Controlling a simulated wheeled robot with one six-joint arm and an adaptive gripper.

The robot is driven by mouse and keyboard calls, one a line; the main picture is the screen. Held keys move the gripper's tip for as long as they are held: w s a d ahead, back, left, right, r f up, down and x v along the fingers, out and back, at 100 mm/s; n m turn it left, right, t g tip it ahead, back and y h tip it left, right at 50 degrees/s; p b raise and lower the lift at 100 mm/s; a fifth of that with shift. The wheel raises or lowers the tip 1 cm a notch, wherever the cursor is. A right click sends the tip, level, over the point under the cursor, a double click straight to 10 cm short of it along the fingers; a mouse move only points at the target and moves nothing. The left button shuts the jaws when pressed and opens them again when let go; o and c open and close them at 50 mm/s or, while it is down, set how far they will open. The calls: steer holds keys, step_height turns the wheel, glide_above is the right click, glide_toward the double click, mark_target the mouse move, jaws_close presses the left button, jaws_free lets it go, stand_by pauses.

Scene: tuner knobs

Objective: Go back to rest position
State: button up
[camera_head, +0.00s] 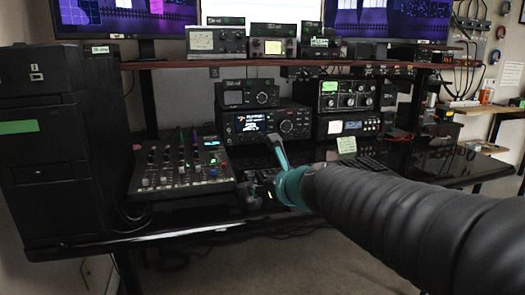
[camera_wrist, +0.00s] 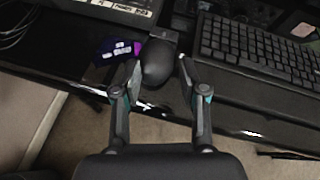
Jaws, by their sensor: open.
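My arm reaches in from the right in the head view, and my gripper (camera_head: 276,165) hangs over the desk's front part, before the radio with the lit display (camera_head: 266,123). In the wrist view my gripper (camera_wrist: 160,74) is open, its two fingers apart. A rounded black object like a mouse (camera_wrist: 157,62) shows between the fingertips. I cannot tell whether they touch it or are above it.
A mixer (camera_head: 182,165) with several knobs sits left of my gripper. A black keyboard (camera_wrist: 258,48) lies to the right in the wrist view. Stacked radios and a shelf (camera_head: 280,62) stand behind. A black cabinet (camera_head: 60,150) is at far left. Floor shows below the desk's front edge.

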steer(key=s+d+f+n+g+h, duration=0.2)
steer(key=s+d+f+n, duration=0.2)
steer(key=s+n, duration=0.4)
steer(key=s+d+f+n+g+h, duration=0.2)
steer(key=s+d+f+n, duration=0.3)
steer(key=s+n, duration=0.4)
steer(key=s+d+f+n+g+h, duration=0.2)
steer(key=s+d+f+n, duration=0.2)
steer(key=s+n, duration=0.5)
steer(key=d+n, duration=0.2)
steer(key=shift+d+f+n, duration=0.2)
steer(key=shift+f+n, duration=0.1)
steer(key=shift+s, duration=0.1)
